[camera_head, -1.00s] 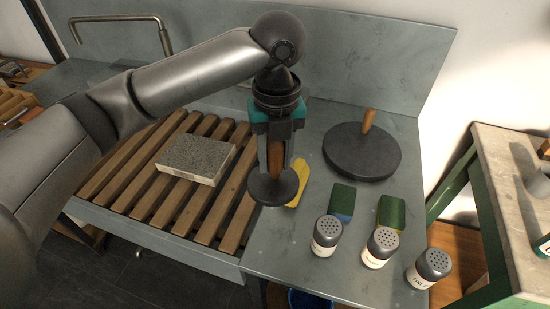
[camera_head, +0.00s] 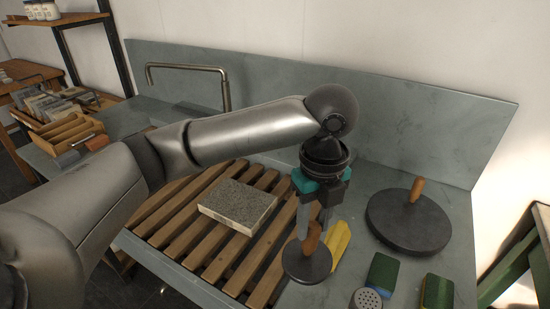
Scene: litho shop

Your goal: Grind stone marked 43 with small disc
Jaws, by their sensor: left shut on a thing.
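The grey stone (camera_head: 238,203) lies flat on the wooden slats of the sink bench; no number on it can be read from here. My left gripper (camera_head: 309,225) is shut on the wooden handle of the small disc (camera_head: 307,263), which hangs upright to the right of the stone, near the right end of the slats. A larger disc (camera_head: 408,222) with a wooden knob rests on the grey bench top at right. My right gripper is not in view.
A yellow cloth or glove (camera_head: 338,243) lies just behind the small disc. Green sponges (camera_head: 381,273) and a shaker (camera_head: 367,299) are at the lower right. A tap (camera_head: 224,88) rises behind the slats (camera_head: 190,238). A wooden rack (camera_head: 68,128) of slabs stands at left.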

